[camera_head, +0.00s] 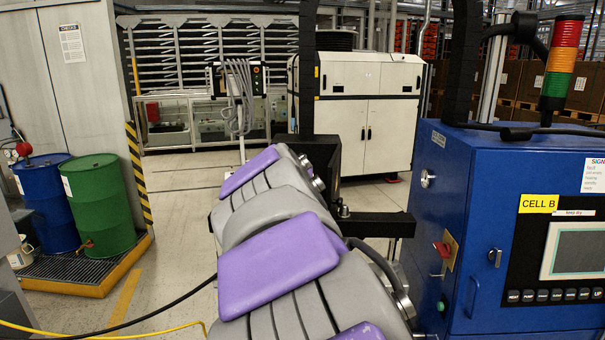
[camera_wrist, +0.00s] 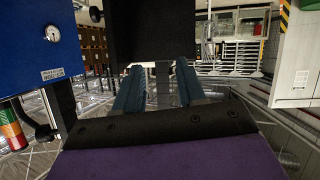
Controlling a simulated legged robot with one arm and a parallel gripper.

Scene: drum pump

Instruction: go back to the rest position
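My arm, with grey links and purple pads, is folded across the middle of the head view. My gripper (camera_wrist: 158,68) shows in the wrist view as two dark teal fingers with a gap between them. It is open, and no held object shows between the fingers. In the head view I cannot make out the fingers. The blue drum (camera_head: 46,205) and the green drum (camera_head: 100,205) stand side by side at the left, well apart from my arm. A red part sits by the top of the blue drum. The green drum has a red tap low on its side.
A blue control cabinet (camera_head: 465,215) labelled CELL B stands close on the right, with a signal tower (camera_head: 560,70) above. The drums stand on a yellow-edged spill pallet (camera_head: 75,268). A white cabinet (camera_head: 365,115) stands behind. Black and yellow cables cross the floor at lower left.

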